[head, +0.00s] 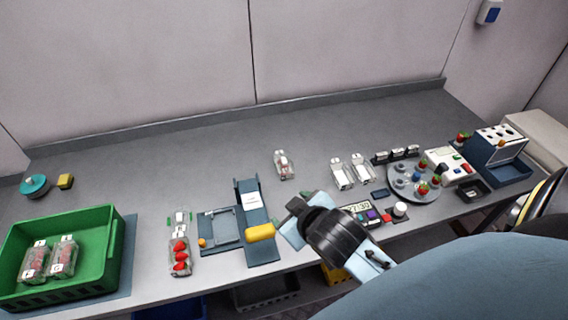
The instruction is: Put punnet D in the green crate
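The green crate (112,250) stands at the left end of the bench. Two labelled clear punnets of red berries (35,262) (63,257) lie in it side by side. A clear punnet with strawberries (180,262) is on the bench right of the crate. Another labelled punnet (284,166) stands farther back at the middle. I cannot read which is punnet D. My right gripper (284,222) is over the bench's front part, beside a yellow handle (260,232). I cannot tell whether it touches it or is open. My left gripper is not in view.
A blue press-like stand (249,195) with a flat plate is left of my gripper. Two pale punnets (342,176) (363,169), a round grey tray (402,187) and a blue machine (498,165) stand to the right. The back of the bench is mostly clear.

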